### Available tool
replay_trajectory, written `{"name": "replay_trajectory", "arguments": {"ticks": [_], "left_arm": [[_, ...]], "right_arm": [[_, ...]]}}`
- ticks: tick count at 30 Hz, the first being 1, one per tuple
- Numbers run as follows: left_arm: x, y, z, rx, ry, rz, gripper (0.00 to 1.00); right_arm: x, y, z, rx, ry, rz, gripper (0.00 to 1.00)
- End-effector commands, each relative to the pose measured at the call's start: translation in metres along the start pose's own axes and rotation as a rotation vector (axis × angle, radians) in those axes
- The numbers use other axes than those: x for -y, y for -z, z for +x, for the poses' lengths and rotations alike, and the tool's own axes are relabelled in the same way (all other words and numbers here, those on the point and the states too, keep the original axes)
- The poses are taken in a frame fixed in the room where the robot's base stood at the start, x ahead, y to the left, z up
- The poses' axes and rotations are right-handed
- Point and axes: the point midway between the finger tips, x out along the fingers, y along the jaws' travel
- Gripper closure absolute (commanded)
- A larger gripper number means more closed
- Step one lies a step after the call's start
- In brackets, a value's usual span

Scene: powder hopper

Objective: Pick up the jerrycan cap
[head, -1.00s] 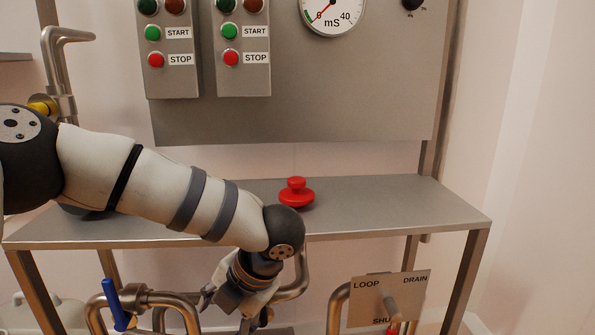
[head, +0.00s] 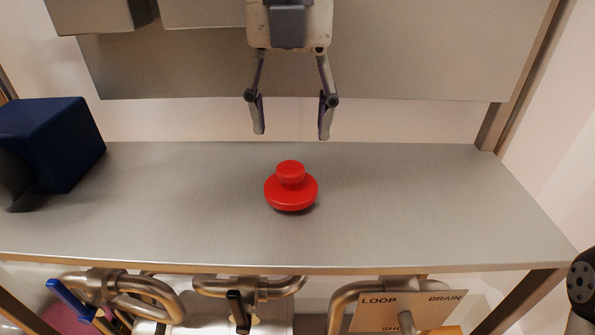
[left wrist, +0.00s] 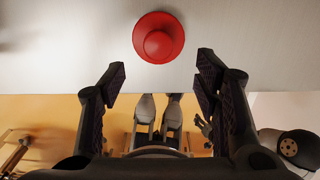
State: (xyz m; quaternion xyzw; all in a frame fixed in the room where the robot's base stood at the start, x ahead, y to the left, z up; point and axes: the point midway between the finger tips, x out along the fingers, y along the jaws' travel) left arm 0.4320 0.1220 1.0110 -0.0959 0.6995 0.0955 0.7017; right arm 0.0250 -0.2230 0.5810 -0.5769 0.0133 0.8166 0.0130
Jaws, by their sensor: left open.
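The red jerrycan cap (head: 291,188), a round disc with a smaller knob on top, sits knob up on the grey metal shelf (head: 400,205). My left gripper (head: 291,133) is open and empty, fingers pointing down, above the cap in the head view and apart from it. In the left wrist view the cap (left wrist: 158,38) lies beyond the gap between the two spread fingers (left wrist: 160,75), and nothing covers it. My right gripper cannot be made out in the head view.
A dark blue box (head: 55,140) stands at the shelf's left end. Below the front edge are pipes with a blue-handled valve (head: 72,300) and a LOOP/DRAIN plate (head: 410,310). A grey panel (head: 420,50) rises behind. The shelf around the cap is clear.

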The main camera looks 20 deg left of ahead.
Motion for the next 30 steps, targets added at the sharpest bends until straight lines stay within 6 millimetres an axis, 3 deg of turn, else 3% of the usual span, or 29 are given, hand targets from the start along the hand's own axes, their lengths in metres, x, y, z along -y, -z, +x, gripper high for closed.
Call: {"name": "replay_trajectory", "arguments": {"ticks": [1,3,10,15,22,28,30], "left_arm": [[-0.001,-0.001,0.017,-0.01,-0.003,-0.001,0.43],[-0.001,-0.001,0.029,-0.007,-0.003,0.0,0.43],[-0.001,-0.002,0.051,-0.005,-0.001,-0.001,0.43],[-0.003,-0.003,0.085,-0.008,-0.004,0.0,0.43],[-0.002,-0.004,0.089,0.0,0.0,0.0,0.43],[-0.002,-0.004,0.088,-0.001,0.0,0.0,0.86],[-0.002,-0.004,0.089,-0.001,-0.001,0.0,0.88]], "right_arm": [[0.0,-0.002,0.005,0.013,-0.001,0.0,0.49],[0.0,-0.003,0.008,0.018,-0.001,0.0,0.49],[0.0,-0.005,0.012,0.028,-0.001,-0.001,0.49],[-0.001,-0.008,0.02,0.046,-0.002,-0.001,0.49],[-0.001,-0.008,0.02,0.045,-0.002,-0.002,0.49],[-0.001,-0.008,0.02,0.045,-0.002,-0.002,0.49],[-0.001,-0.007,0.02,0.045,-0.002,-0.002,0.49]]}}
